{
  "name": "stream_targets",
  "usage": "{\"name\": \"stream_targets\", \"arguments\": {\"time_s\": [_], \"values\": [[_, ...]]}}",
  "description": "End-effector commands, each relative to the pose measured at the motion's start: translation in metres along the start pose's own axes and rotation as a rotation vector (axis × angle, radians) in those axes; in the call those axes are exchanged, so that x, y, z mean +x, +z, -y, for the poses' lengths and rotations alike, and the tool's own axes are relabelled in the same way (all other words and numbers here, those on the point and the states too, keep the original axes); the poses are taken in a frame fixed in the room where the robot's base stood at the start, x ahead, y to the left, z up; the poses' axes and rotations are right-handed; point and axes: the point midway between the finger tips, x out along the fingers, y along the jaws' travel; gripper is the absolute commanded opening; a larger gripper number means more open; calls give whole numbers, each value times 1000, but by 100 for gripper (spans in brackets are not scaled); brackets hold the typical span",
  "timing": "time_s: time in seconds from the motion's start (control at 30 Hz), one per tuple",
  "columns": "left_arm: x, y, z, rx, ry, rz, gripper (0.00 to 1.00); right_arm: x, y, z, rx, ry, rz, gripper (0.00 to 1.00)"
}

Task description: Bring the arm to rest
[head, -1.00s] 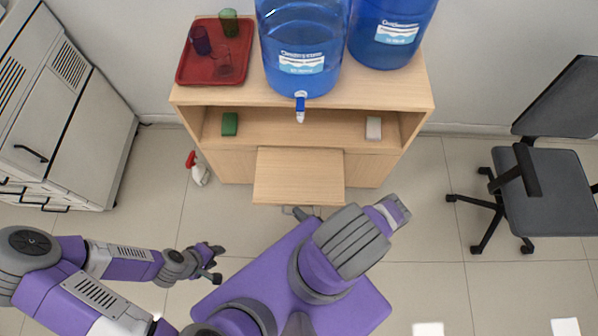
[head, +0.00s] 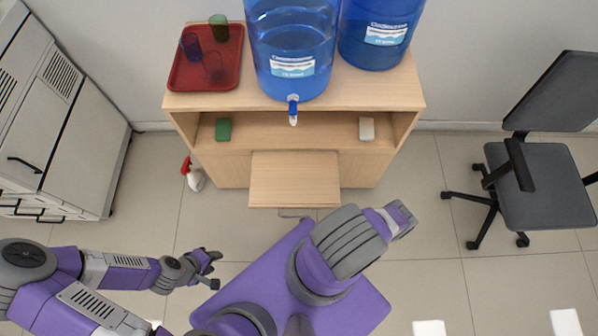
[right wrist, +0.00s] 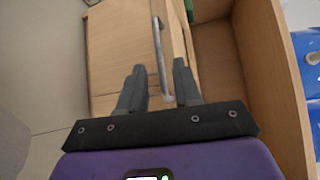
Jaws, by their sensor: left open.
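My left gripper (head: 214,270) is open and empty above the floor at the lower left of the head view, apart from the cabinet. My right gripper (right wrist: 158,88) shows in the right wrist view with its two dark fingers apart. The drawer's metal handle (right wrist: 161,60) appears in the gap between them; I cannot tell whether they touch it. In the head view the handle (head: 294,214) shows at the front of the pulled-out drawer (head: 295,180), and my right gripper's fingers are hidden behind my arm.
A wooden cabinet (head: 390,92) carries two blue water bottles (head: 292,45) (head: 380,30) and a red tray (head: 190,78) with cups. A green block (head: 223,129) and a white block (head: 366,128) lie on its shelf. A spray bottle (head: 194,177), grey cabinet (head: 75,130) and office chair (head: 545,185) stand around.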

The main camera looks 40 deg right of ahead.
Motion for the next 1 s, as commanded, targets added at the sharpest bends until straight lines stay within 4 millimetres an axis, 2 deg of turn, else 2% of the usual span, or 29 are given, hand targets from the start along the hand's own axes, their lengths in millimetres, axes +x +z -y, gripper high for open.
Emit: {"name": "stream_targets", "arguments": {"time_s": [0.1,0.2,0.77,0.87,0.97,1.0], "values": [[-1,0,0,0,0,0,43,-13,-1,0,-1,1,-1,33],[-1,0,0,0,0,0,43,-18,-1,0,0,0,-1,33],[-1,0,0,0,0,0,43,-18,0,0,1,0,3,33],[-1,0,0,0,0,0,43,-12,6,4,26,10,66,33],[-2,0,-1,0,0,0,43,1,27,16,96,57,252,33],[-2,0,-1,0,0,0,43,6,40,22,132,95,357,33]]}}
